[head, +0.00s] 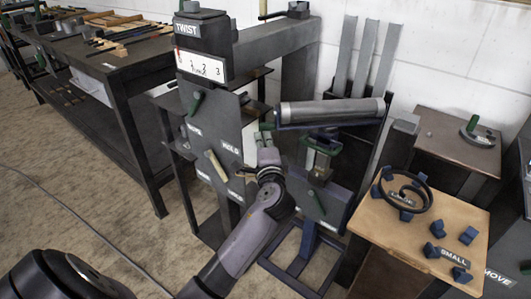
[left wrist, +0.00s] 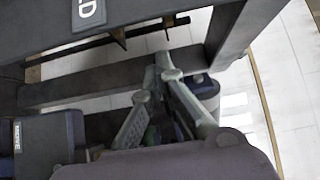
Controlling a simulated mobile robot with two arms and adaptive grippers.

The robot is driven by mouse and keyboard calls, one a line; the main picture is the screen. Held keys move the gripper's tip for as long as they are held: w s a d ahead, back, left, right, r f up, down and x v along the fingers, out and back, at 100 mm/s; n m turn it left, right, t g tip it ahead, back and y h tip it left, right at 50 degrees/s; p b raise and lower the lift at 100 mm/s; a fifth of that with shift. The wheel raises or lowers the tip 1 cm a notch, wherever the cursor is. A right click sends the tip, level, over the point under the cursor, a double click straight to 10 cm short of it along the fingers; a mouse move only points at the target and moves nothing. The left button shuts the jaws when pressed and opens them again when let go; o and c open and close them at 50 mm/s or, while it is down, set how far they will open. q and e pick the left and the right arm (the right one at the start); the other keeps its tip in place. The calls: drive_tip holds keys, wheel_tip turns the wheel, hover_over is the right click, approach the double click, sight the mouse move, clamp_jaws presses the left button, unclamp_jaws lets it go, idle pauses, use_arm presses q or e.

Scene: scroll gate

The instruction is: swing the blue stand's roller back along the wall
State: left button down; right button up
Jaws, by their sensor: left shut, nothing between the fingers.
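The roller (head: 335,112) is a grey cylinder in a dark cradle. It lies nearly level across the picture in the head view, on top of the blue stand. The blue stand's base frame (head: 305,275) rests on the floor, and its green-handled middle part (head: 318,165) shows below the roller. My left gripper (head: 266,134) is shut and empty, just below and left of the roller's left end; I cannot tell whether it touches. Its fingers also show in the left wrist view (left wrist: 166,66), in front of dark bars. My right gripper is not in view.
A dark machine panel (head: 210,140) with levers stands close left of my left gripper. A wooden-topped table (head: 455,225) with a dark ring and blue blocks is at right. Upright grey bars (head: 365,60) stand by the white wall behind the roller. Carpet is open at left.

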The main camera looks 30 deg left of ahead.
use_arm(q)
drive_tip(key=shift+x, duration=1)
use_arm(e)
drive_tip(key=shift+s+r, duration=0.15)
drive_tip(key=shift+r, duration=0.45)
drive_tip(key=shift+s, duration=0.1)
use_arm(q)
drive_tip(key=shift+a, duration=0.1)
